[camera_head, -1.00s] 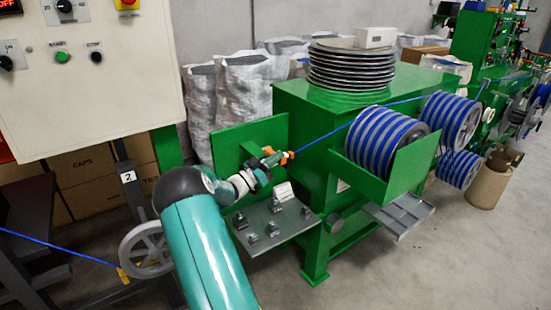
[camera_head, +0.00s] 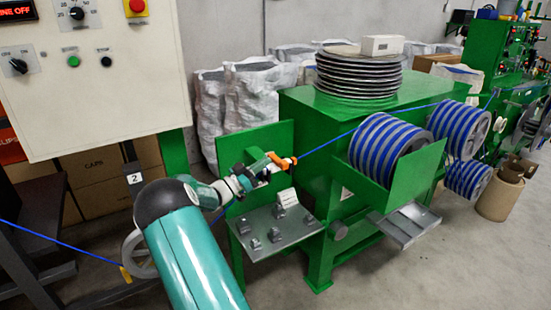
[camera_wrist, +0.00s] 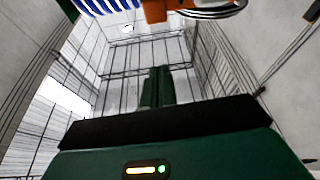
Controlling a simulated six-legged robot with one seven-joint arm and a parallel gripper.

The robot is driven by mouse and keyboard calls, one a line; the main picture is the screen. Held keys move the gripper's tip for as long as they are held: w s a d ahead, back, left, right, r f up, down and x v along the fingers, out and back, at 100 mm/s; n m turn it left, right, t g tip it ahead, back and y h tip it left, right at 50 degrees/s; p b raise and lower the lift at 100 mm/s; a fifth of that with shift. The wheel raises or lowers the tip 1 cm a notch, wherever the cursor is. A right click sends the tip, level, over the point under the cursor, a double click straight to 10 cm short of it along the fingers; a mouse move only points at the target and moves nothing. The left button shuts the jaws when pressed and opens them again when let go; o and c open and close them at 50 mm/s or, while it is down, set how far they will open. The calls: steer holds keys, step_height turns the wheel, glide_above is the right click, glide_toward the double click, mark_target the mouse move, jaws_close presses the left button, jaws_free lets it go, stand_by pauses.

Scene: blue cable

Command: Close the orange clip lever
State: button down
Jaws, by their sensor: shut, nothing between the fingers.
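The orange clip lever (camera_head: 281,161) shows small beside the blue cable, in front of the upright green plate. In the wrist view an orange part (camera_wrist: 154,10), likely the same lever, is cut off by the top edge, with a curved metal rim to its right. My gripper (camera_head: 264,164) is at the clip in the head view, and its tip overlaps the orange there; I cannot tell whether they touch. In the wrist view my gripper (camera_wrist: 157,86) has its dark green fingers together with nothing between them. Part of the clip is hidden by my gripper.
The blue cable (camera_head: 330,141) runs up right to blue-striped spools (camera_head: 385,145). A grey shelf with small metal blocks (camera_head: 275,238) lies below my gripper. The green plate (camera_head: 280,135) stands behind it. A control panel (camera_head: 95,100) is at the left.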

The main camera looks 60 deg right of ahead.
steer(key=shift+w+v, duration=0.25)
steer(key=shift+v, duration=1.6)
steer(key=shift+s+d, duration=0.15)
steer(key=s+a+r+n+t+y, duration=0.2)
steer(key=s+a+n+t+y, duration=0.3)
steer(key=a, duration=1.2)
steer(key=s+a+r+n+t+y, duration=0.2)
steer(key=s+a+n+t+y, duration=0.3)
steer(key=a, duration=1.2)
steer(key=s+a+r+n+t+y, duration=0.3)
steer(key=a+n+y, duration=0.6)
steer(key=a, duration=0.9)
steer(key=s+n+t, duration=0.1)
steer(key=n+t, duration=0.1)
steer(key=n, duration=0.1)
steer(key=shift+s+y, duration=0.3)
steer(key=shift+s, duration=0.1)
